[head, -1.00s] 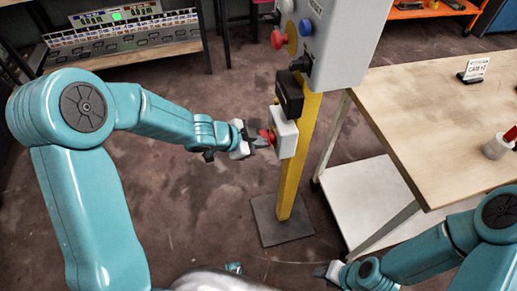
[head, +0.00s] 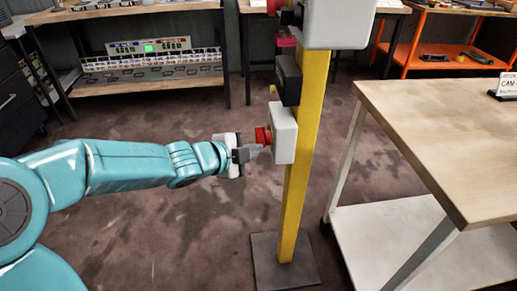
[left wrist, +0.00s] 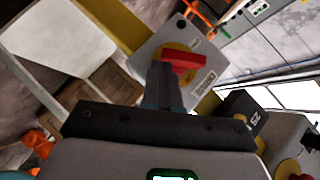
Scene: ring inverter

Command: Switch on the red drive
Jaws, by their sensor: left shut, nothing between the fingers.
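A red rotary handle (head: 262,136) sits on the left face of a small light grey switch box (head: 284,132) on a yellow post (head: 300,160). In the left wrist view the red handle (left wrist: 184,60) lies across a yellow round plate on the grey box (left wrist: 196,78), slightly tilted. My left gripper (head: 252,152) is shut and empty, its fingertips right beside the handle. In the left wrist view the fingertips (left wrist: 163,75) reach the handle's left end; I cannot tell whether they touch. My right gripper is out of view.
A black box (head: 289,80) is on the post above the switch box, with a larger grey control box (head: 335,22) higher up. A wooden-topped table (head: 440,130) stands at right. The post's dark base plate (head: 285,262) rests on the floor. Open floor lies left of the post.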

